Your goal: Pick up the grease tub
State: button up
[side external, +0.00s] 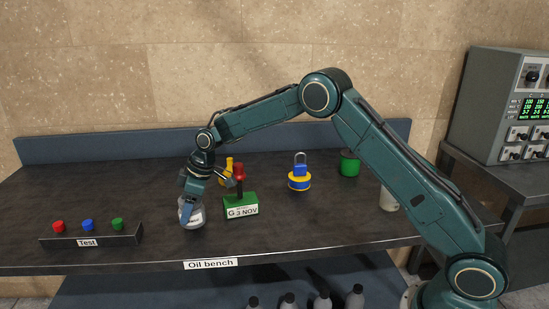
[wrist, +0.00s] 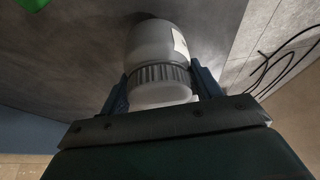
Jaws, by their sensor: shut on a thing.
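The grease tub (side external: 196,216) is a pale grey-white round container with a label, at the left-middle of the bench near its front. In the wrist view the tub (wrist: 157,42) shows a translucent body, a ribbed grey collar and a white label at its right. My gripper (wrist: 162,80) is shut on the tub, with one blue finger on each side of the collar. In the side view my gripper (side external: 189,208) reaches down over the tub and hides part of it. I cannot tell whether the tub's base touches the bench.
A green block labelled "G 3 NOV" (side external: 240,206) with a red-topped post stands close right of the tub. A "Test" rack (side external: 92,240) with red, blue and green knobs is at left. A blue padlock (side external: 300,172) on a yellow-blue base and a green cup (side external: 349,165) stand farther right.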

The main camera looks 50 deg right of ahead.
notch_tip(320, 180, up, 18)
dwell(0.5)
jog(key=shift+d, duration=0.1)
dwell(0.5)
